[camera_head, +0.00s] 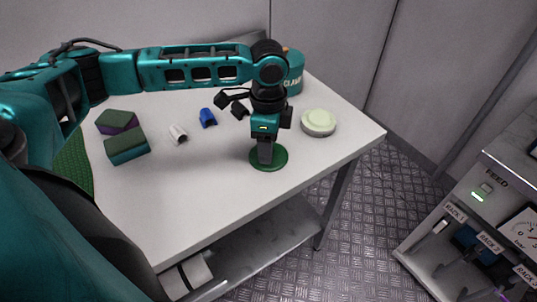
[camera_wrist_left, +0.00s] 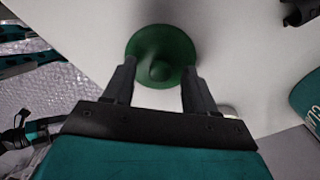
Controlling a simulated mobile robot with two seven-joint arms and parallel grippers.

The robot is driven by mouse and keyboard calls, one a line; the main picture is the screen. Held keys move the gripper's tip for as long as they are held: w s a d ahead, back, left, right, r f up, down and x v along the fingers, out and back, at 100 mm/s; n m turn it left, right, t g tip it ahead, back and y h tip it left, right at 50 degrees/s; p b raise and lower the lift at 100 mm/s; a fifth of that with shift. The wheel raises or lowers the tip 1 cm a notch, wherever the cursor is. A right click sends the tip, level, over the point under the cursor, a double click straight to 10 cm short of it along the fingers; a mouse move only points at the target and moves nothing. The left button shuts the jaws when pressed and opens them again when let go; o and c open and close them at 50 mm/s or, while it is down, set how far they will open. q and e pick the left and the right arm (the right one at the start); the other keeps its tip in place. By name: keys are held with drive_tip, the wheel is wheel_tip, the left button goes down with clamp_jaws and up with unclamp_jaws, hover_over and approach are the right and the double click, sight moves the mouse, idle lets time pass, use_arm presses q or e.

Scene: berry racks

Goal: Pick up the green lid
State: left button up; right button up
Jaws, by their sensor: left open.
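The green lid (camera_head: 277,160) is a flat round disc with a small knob, lying on the white table near its front edge. In the left wrist view the green lid (camera_wrist_left: 161,45) shows its knob between my fingers. My left gripper (camera_head: 265,158) points straight down over the lid, its fingers apart on either side of the knob. It also shows in the left wrist view (camera_wrist_left: 158,82), open, with nothing held. I cannot tell whether the fingertips touch the lid. My right gripper is not in view.
A pale round object (camera_head: 319,122) stands right of the lid on the white table (camera_head: 210,190). A teal container (camera_head: 294,72) stands behind. A blue piece (camera_head: 208,117), a white piece (camera_head: 179,134) and green-topped blocks (camera_head: 126,146) lie to the left. A rack machine (camera_head: 490,215) stands right.

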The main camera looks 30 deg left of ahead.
use_arm(q)
drive_tip(key=shift+f, duration=0.1)
drive_tip(key=shift+c, duration=0.2)
clamp_jaws()
drive_tip(key=shift+r, duration=0.2)
